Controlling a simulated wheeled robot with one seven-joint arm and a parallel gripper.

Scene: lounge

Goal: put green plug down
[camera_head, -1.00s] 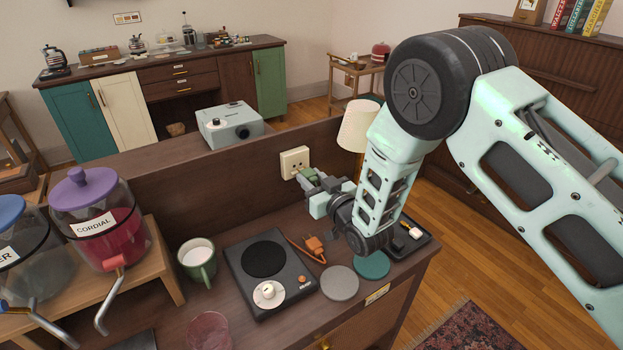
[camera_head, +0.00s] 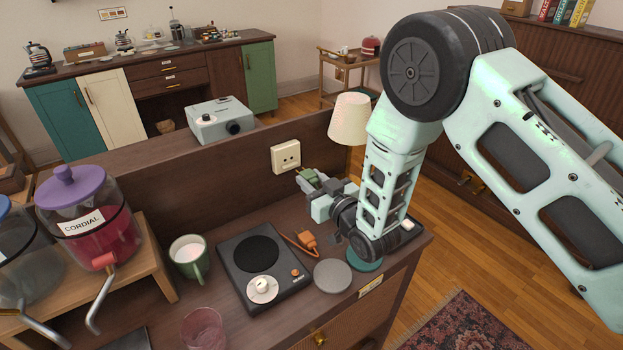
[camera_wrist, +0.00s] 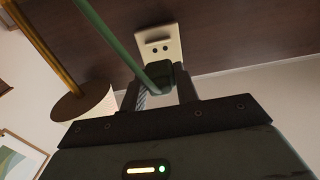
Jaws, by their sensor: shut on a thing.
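The green plug (camera_wrist: 179,79) is held between the two fingers of my gripper (camera_wrist: 160,92) in the wrist view, with its green cord (camera_wrist: 125,48) running up and left. In the head view the plug (camera_head: 307,176) shows as a small green shape at the end of my gripper (camera_head: 315,188). My gripper is shut on it, in front of and just below the cream wall socket (camera_head: 286,156). The socket (camera_wrist: 158,45) shows its two holes free in the wrist view. The plug appears apart from the socket.
An orange plug (camera_head: 307,240) lies beside the black hot plate (camera_head: 237,262). Grey (camera_head: 332,276) and teal (camera_head: 366,264) coasters lie near the front edge. A green mug (camera_head: 190,258) and drink dispensers stand left. A lamp (camera_head: 350,119) stands behind my wrist.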

